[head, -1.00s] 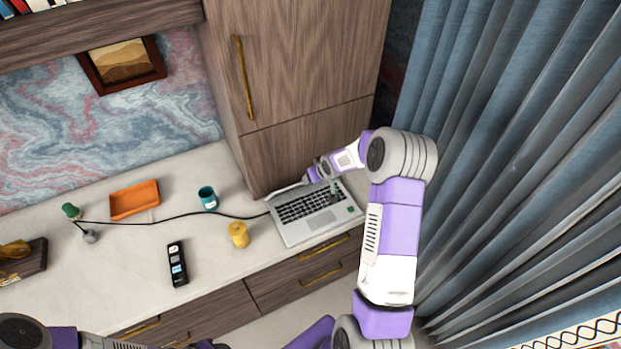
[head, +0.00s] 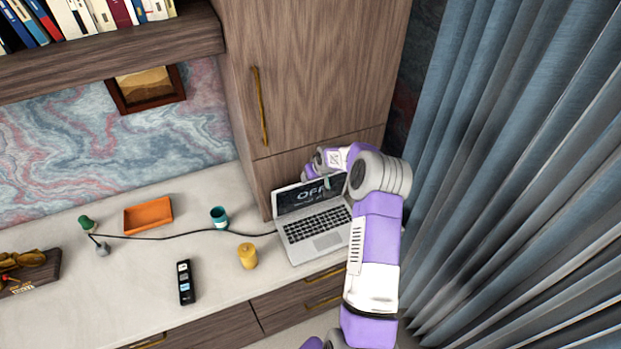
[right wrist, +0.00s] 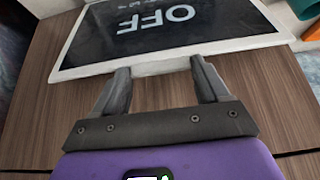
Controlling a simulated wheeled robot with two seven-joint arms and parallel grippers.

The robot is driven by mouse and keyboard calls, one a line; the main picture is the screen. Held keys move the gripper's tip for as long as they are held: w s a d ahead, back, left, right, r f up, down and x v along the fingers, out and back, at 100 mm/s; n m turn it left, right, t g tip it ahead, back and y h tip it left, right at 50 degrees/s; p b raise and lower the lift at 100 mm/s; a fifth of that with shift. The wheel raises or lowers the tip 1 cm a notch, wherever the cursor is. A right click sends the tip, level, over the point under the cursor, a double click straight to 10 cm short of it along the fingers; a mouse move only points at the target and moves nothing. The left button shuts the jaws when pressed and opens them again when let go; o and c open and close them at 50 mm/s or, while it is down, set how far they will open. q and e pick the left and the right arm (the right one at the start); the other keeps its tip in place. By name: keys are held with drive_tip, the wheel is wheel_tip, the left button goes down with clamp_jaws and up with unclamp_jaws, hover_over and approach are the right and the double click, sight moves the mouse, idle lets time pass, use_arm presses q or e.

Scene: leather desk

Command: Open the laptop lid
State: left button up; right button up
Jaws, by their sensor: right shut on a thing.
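The silver laptop (head: 318,236) stands on the desk with its lid raised. The lid's dark screen (head: 300,197) reads "OFF" and faces out over the keyboard. The screen also shows in the right wrist view (right wrist: 165,22), upside down. My right gripper (head: 326,183) is at the lid's upper edge. In the right wrist view its two fingers (right wrist: 160,70) reach the lid's pale edge, and it is shut on the lid. My right arm covers part of the lid's right side in the head view. My left gripper is not in view.
A tall wooden cabinet (head: 310,80) rises just behind the laptop. A yellow cup-like object (head: 248,256), a teal cup (head: 219,217), an orange tray (head: 148,215) and a black remote-like device (head: 185,282) stand to the left. A black cable (head: 165,234) runs to the laptop.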

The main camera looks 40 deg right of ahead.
drive_tip(key=shift+w+r, duration=0.2)
drive_tip(key=shift+r, duration=0.1)
drive_tip(key=o, duration=1.5)
drive_tip(key=shift+s+f, duration=0.15)
drive_tip(key=shift+b+v, duration=0.5)
drive_tip(key=shift+v, duration=3.35)
drive_tip(key=s+a+f+n+g+y+b, duration=0.1)
drive_tip(key=a+f+y+b, duration=0.4)
drive_tip(key=a+f, duration=1.75)
drive_tip(key=s+a+f+g+b, duration=0.1)
drive_tip(key=s+a+f+b, duration=0.1)
drive_tip(key=s+a+f, duration=0.2)
drive_tip(key=s+a+f+g+y+b, duration=0.1)
drive_tip(key=s+a+f+b, duration=0.2)
drive_tip(key=s+a, duration=0.6)
drive_tip(key=s+a+f+g+b, duration=0.2)
drive_tip(key=s+a+f, duration=0.3)
drive_tip(key=s+a, duration=0.2)
drive_tip(key=shift+s+a+f+n, duration=0.1)
drive_tip(key=shift+s+a+n, duration=0.1)
drive_tip(key=shift+a, duration=0.4)
drive_tip(key=shift+s+a+f+n, duration=0.1)
drive_tip(key=shift+s+a+n, duration=0.1)
drive_tip(key=shift+a, duration=0.4)
